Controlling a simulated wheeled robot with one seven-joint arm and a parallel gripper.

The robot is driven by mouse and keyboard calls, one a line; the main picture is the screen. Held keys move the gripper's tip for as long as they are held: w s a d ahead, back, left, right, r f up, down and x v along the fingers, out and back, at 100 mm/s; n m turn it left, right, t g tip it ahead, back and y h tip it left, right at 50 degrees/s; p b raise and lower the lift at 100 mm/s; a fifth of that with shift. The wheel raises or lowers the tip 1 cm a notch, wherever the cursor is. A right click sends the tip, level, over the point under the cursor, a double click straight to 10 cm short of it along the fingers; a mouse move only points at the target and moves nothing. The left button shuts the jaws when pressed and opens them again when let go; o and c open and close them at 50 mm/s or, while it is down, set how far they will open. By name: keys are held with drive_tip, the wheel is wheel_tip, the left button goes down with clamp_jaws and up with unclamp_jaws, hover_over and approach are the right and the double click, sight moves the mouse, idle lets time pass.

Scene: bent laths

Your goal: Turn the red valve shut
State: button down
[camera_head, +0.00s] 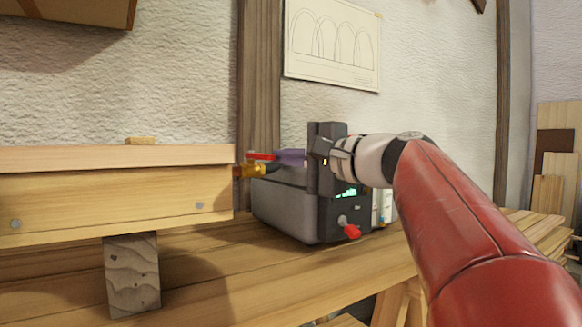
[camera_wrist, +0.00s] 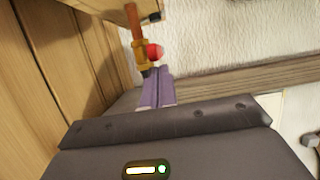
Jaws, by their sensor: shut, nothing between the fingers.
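The red valve (camera_head: 262,156) has a short red lever on a brass body (camera_head: 250,171) at the right end of the long wooden box (camera_head: 120,185). In the head view the lever points right, roughly in line with the pipe. In the wrist view the red valve (camera_wrist: 154,51) shows as a rounded red end beside the brass body. My gripper (camera_head: 280,157) has purple fingers, shut and empty, just right of the lever. In the wrist view my gripper (camera_wrist: 153,72) has its tips just below the red part. I cannot tell whether they touch it.
A grey machine (camera_head: 285,205) with a red-tipped knob (camera_head: 350,231) stands on the wooden bench (camera_head: 215,262) below my gripper. A wooden post (camera_head: 260,75) and a white wall are close behind. A small wood piece (camera_head: 141,140) lies on the box.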

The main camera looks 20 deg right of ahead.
drive_tip(key=shift+s+a, duration=0.15)
drive_tip(key=shift+a, duration=0.1)
idle(0.5)
drive_tip(key=shift+s, duration=0.1)
